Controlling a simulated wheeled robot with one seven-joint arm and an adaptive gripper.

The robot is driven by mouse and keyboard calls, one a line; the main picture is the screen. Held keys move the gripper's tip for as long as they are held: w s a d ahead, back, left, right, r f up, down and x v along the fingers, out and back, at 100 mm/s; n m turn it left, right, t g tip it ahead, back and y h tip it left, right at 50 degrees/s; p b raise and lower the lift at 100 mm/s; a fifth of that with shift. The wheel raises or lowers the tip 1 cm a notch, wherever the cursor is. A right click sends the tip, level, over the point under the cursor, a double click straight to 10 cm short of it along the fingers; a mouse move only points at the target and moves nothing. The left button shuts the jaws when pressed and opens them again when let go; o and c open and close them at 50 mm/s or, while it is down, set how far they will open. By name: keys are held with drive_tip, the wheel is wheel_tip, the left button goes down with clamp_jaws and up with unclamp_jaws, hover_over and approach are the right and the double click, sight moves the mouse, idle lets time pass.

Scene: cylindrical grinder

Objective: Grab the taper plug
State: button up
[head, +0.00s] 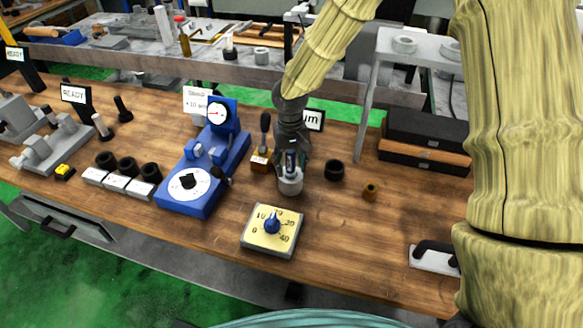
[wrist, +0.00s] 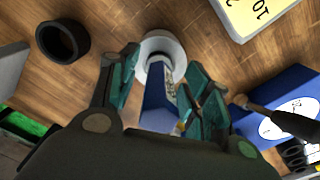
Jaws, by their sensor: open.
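The taper plug (head: 290,168) appears as an upright piece with a blue handle, standing in a round white-grey base (head: 290,185) on the wooden bench. In the wrist view its blue handle (wrist: 157,108) lies between the fingers, with the white round base (wrist: 165,43) beyond. My gripper (head: 291,158) comes down from above around the handle. In the wrist view the gripper (wrist: 162,75) has its teal-padded fingers open, one on each side of the handle. A gap shows at the left finger; contact on the right is hard to tell.
A blue gauge stand (head: 205,165) is to the left, and a wood block with a dark handle (head: 262,160) stands close by. A dark ring (head: 334,170) and a small brass bush (head: 369,192) are to the right. A yellow dial box (head: 272,231) is in front.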

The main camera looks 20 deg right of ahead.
drive_tip(key=shift+w+f, duration=0.3)
drive_tip(key=shift+f, duration=0.15)
drive_tip(key=shift+s+d+r, duration=0.1)
drive_tip(key=shift+s+r, duration=0.15)
drive_tip(key=shift+s, duration=0.05)
drive_tip(key=shift+w+f, duration=0.15)
drive_tip(key=c, duration=1)
clamp_jaws()
